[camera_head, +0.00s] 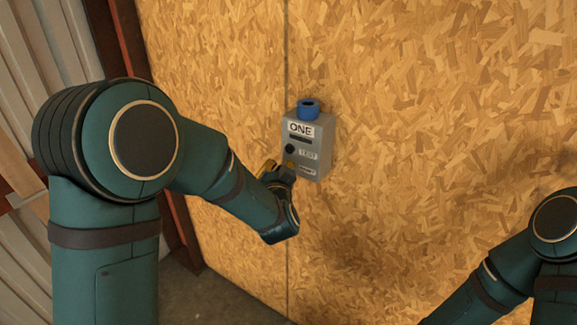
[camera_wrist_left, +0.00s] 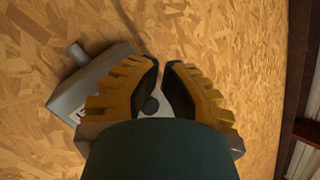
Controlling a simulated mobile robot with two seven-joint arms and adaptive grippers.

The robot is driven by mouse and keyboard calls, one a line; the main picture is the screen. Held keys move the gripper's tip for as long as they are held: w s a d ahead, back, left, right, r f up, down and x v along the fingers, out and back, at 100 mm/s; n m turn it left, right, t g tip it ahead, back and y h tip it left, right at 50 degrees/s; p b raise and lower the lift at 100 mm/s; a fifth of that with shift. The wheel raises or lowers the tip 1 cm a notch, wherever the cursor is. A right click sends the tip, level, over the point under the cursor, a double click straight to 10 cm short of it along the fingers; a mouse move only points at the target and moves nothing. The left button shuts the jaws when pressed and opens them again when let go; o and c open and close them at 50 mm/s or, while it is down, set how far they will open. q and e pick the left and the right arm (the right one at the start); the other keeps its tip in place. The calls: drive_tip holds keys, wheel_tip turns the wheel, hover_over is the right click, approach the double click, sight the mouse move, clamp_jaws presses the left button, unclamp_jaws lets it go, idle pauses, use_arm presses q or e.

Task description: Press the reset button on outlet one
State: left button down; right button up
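The outlet one box (camera_head: 318,140) is a grey case on the wooden wall, with a "ONE" label and a blue round fitting on top. A dark round button (camera_head: 290,149) sits beside the "TEST" label. A lower label near the bottom, beside a yellowish spot, is too small to read surely. My left gripper (camera_head: 276,170) is at the box's lower left and partly covers it. Contact cannot be told. My right gripper is out of frame.
The wooden panel wall (camera_head: 430,100) stands behind the box, with a vertical seam beside it. A rust-red post (camera_head: 180,225) and corrugated metal wall are at the left. The wall to the right of the box is clear.

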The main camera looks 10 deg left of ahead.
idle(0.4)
use_arm(q)
drive_tip(key=shift+w+d, duration=0.15)
drive_tip(key=shift+w, duration=0.25)
drive_tip(key=shift+w+d, duration=0.15)
drive_tip(key=shift+w, duration=0.25)
idle(0.6)
drive_tip(key=shift+s, duration=0.1)
drive_tip(key=shift+s+a, duration=0.25)
drive_tip(key=shift+s, duration=0.45)
drive_tip(key=s, duration=0.1)
drive_tip(key=s+a, duration=0.1)
drive_tip(key=s, duration=0.2)
drive_tip(key=shift+s+a, duration=0.35)
drive_tip(key=shift+a, duration=0.05)
idle(0.7)
